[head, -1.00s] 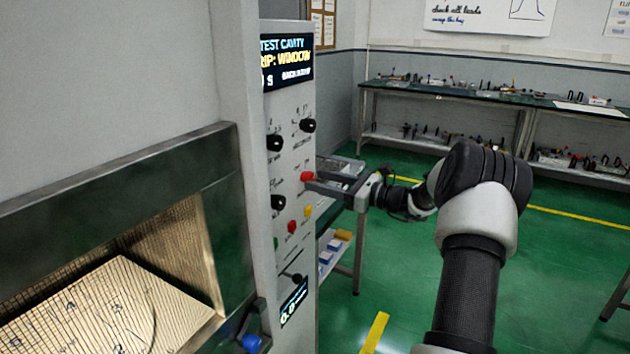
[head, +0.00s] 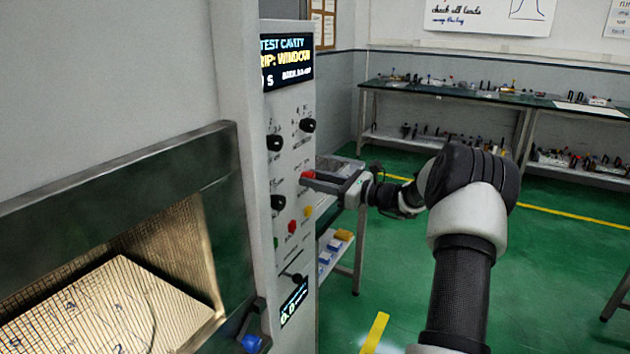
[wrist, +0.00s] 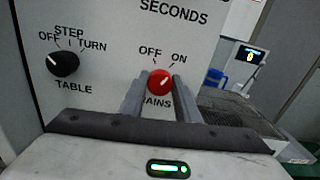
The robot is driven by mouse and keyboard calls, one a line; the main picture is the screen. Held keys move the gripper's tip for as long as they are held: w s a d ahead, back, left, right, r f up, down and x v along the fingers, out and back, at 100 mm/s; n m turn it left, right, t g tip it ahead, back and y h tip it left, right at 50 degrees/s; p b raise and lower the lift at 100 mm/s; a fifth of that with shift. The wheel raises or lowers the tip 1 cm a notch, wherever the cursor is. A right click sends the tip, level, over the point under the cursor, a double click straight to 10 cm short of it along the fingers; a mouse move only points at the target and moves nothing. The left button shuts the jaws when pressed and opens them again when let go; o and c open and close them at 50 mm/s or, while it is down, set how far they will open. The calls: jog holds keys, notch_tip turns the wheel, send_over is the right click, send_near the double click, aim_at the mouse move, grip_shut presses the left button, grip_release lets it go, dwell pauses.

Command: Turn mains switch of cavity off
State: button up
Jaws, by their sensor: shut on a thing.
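The mains switch is a round red knob (wrist: 160,82) with OFF and ON printed above it and a partly hidden MAINS label below. Its pale mark leans up and right, towards ON. My gripper (wrist: 160,92) has one finger on each side of the knob and is shut on it. In the head view the red knob (head: 307,176) shows at the edge of the control panel (head: 290,160), with my gripper (head: 318,181) against it from the right. The fingers partly hide the knob there.
A black TABLE knob (wrist: 63,64) sits left of the mains knob. Below in the head view are a red button (head: 292,226) and a yellow button (head: 308,211). The cavity's opening (head: 130,290) is at left. Green floor (head: 400,270) is clear at right.

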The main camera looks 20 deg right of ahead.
jog(key=shift+f+n+b, duration=0.15)
jog(key=shift+n+b, duration=0.15)
jog(key=shift+b, duration=0.1)
jog(key=n+b, duration=1.1)
jog(key=b, duration=0.1)
jog(key=shift+b, duration=0.35)
jog(key=o, duration=1)
jog(key=shift+o, duration=0.2)
jog(key=shift+s, duration=0.1)
